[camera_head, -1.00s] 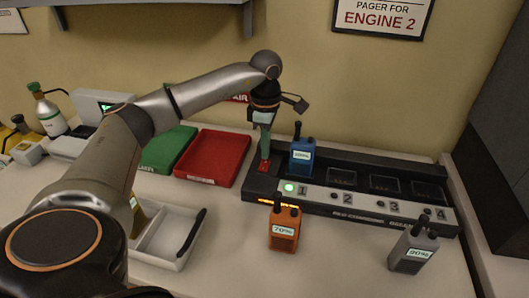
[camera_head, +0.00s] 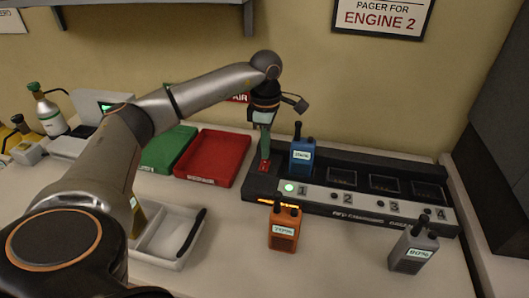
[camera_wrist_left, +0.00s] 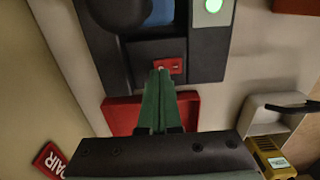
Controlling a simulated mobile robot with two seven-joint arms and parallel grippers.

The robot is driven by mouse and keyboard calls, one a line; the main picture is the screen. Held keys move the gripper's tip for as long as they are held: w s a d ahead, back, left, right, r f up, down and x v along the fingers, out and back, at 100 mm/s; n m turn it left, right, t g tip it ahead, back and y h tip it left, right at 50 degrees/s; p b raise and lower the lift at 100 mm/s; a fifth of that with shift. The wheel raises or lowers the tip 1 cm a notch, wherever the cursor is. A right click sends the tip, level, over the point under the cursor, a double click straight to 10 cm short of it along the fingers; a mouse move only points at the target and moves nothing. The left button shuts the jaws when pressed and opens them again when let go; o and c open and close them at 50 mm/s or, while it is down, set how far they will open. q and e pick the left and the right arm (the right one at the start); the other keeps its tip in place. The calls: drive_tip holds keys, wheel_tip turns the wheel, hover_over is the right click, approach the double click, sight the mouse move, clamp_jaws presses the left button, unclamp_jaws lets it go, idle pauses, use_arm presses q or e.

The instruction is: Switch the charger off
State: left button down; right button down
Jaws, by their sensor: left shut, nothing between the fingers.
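The charger (camera_head: 345,210) is a long dark unit with numbered slots. A blue radio (camera_head: 302,158) stands in slot 1. A red switch (camera_head: 264,168) sits at the charger's left end; it also shows in the left wrist view (camera_wrist_left: 174,66). My left gripper (camera_head: 265,152) points down over the switch, its green fingers shut and empty. In the left wrist view the fingertips (camera_wrist_left: 160,78) are right at the switch; I cannot tell whether they touch it. My right gripper is not in view.
An orange radio (camera_head: 284,230) and a grey radio (camera_head: 413,250) stand in front of the charger. A red tray (camera_head: 228,138) and a green tray (camera_head: 160,160) lie to its left. A white divided bin (camera_head: 150,258) is nearer. Slots 2 to 4 are empty.

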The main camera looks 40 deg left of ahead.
sight(266, 161)
use_arm(q)
drive_tip(key=shift+f+b, duration=0.5)
drive_tip(key=shift+f, duration=0.4)
idle(0.3)
wheel_tip(266, 161, up, 7)
drive_tip(key=p, duration=0.6)
drive_tip(key=shift+r, duration=0.1)
idle(0.6)
